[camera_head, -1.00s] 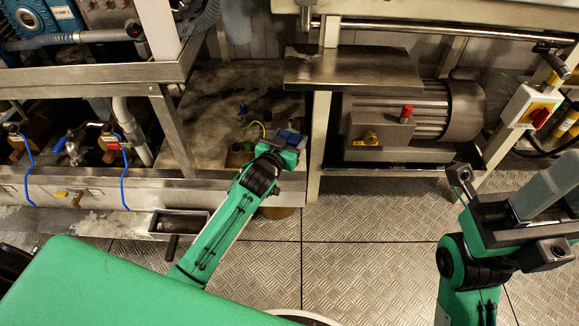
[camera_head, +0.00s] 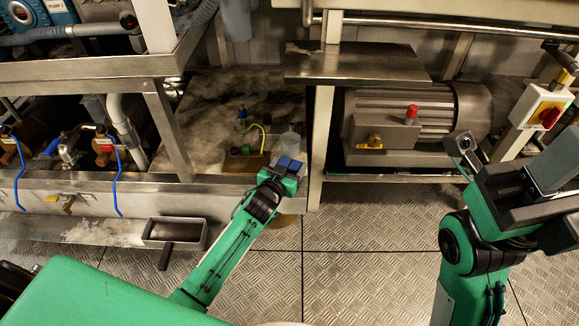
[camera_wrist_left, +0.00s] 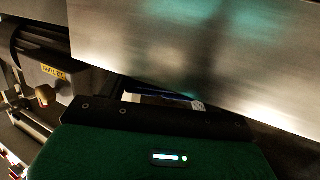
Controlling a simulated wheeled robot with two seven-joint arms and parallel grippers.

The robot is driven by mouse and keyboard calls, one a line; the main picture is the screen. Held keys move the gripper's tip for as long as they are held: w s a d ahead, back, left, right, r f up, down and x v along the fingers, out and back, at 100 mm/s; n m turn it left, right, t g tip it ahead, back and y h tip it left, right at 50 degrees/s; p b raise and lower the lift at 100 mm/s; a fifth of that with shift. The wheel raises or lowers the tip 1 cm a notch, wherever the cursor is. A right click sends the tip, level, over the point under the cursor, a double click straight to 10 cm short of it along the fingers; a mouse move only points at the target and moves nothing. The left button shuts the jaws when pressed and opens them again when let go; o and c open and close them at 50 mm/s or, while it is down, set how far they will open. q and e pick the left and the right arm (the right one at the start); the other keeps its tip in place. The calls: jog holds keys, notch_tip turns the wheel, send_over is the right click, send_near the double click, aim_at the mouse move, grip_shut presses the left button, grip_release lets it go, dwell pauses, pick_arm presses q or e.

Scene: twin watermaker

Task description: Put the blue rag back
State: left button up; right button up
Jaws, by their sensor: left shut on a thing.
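My left gripper (camera_head: 287,168) is at the middle of the head view, over the edge of the low steel bench. It is shut on a small dark blue piece (camera_head: 287,162), which looks like the blue rag; its outline is mostly hidden by the gripper. In the left wrist view a thin blue strip (camera_wrist_left: 165,97) shows beyond the dark edge of the gripper body, below a large steel plate. My right arm is at the right of the head view, over the floor; whether its gripper is open is not clear.
A pale translucent container (camera_head: 292,143) stands just beyond the left gripper. Small green and blue fittings with a yellow hose (camera_head: 263,138) lie left of it. A steel tray (camera_head: 175,233) sits at lower left.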

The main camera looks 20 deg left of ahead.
pick_arm(q)
jog(key=shift+f, duration=0.15)
jog(key=o, duration=1.1)
jog(key=shift+c, duration=0.2)
